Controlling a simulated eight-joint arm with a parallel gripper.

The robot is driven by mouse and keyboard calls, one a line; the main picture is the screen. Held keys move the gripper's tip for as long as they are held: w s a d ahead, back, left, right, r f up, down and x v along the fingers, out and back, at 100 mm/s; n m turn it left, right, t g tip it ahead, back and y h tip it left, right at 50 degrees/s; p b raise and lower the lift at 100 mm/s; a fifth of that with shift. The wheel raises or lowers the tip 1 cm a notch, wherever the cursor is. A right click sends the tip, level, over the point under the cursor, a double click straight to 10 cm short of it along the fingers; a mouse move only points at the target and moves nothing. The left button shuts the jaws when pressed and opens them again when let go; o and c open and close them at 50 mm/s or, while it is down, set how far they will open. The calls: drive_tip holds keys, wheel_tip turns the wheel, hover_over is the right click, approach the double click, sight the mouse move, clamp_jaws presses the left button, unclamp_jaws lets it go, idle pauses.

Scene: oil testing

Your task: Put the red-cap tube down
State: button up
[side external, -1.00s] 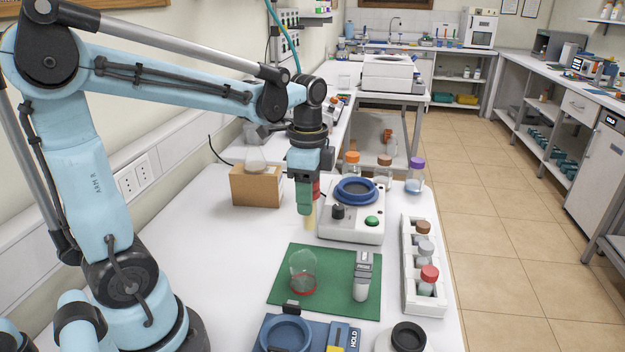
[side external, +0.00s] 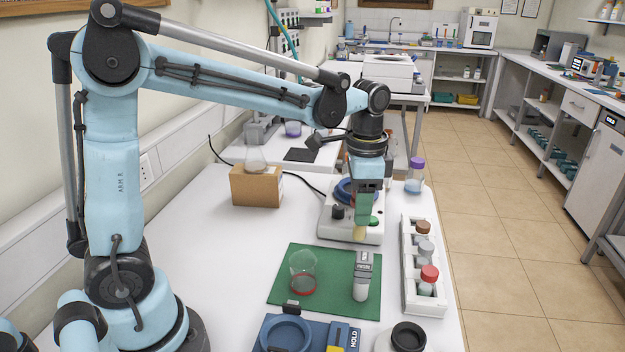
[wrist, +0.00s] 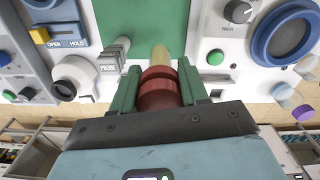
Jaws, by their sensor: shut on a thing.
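My gripper (side external: 362,208), with green fingers, is shut on the red-cap tube (side external: 360,233). In the side view the tube overlaps the front of the hotplate stirrer (side external: 338,226) and lies left of the white rack (side external: 408,290). Its height above the table is hard to tell.
The rack holds bottles with brown, grey and red (side external: 429,273) caps. A purple-cap bottle (side external: 415,176) stands behind. The table left of the mat is clear.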

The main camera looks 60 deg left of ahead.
sight(358, 236)
drive_tip(key=shift+f, duration=3.8)
drive_tip(key=shift+f, duration=0.15)
drive_tip(key=o, duration=1.1)
